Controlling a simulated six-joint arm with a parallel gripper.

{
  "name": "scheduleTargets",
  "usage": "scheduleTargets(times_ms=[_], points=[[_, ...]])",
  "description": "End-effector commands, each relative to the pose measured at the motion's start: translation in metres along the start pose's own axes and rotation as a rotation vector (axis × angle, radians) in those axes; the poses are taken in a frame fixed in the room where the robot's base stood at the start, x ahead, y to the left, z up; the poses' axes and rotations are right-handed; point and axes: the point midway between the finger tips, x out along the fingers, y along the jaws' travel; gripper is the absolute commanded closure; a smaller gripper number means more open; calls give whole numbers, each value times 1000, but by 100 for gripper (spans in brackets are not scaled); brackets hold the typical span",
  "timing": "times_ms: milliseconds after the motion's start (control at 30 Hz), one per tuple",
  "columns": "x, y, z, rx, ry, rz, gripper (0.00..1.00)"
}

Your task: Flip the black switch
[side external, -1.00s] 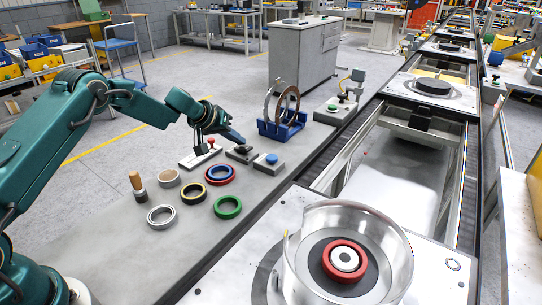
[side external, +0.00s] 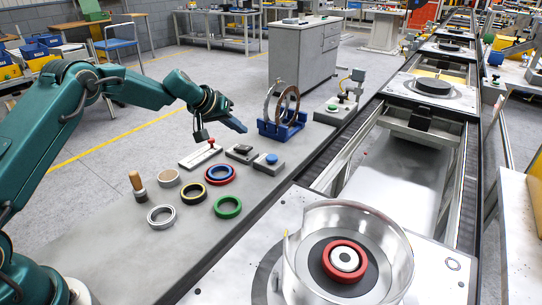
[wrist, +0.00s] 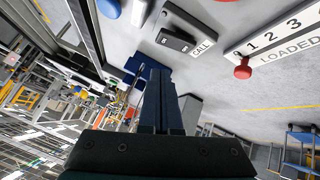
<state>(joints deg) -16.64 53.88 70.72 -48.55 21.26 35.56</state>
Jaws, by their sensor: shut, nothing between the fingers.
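The black switch (side external: 242,149) sits on a small grey block on the bench, between a red-knobbed lever plate and a blue button. In the wrist view the black switch (wrist: 176,38) lies beside a white label reading CALL. My gripper (side external: 241,128) is shut and empty, in the air above and behind the switch, apart from it. Its closed fingers also show in the wrist view (wrist: 158,74), pointing past the switch. I cannot tell which way the switch is set.
The lever plate (side external: 186,162) with a red knob (wrist: 243,70) is left of the switch, and the blue button (side external: 272,158) is right. A blue stand (side external: 282,130) holds rings behind. Coloured rings, including a green one (side external: 228,207), lie in front. A conveyor runs along the right.

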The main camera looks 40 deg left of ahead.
Motion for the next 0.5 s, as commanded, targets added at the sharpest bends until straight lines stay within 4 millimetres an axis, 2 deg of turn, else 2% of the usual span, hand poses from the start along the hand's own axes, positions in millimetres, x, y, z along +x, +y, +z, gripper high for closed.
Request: scheduleTargets(times_ms=[300,500], points=[[-19,14,-14,0,2,0,100],[-21,15,-15,-1,0,-3,100]])
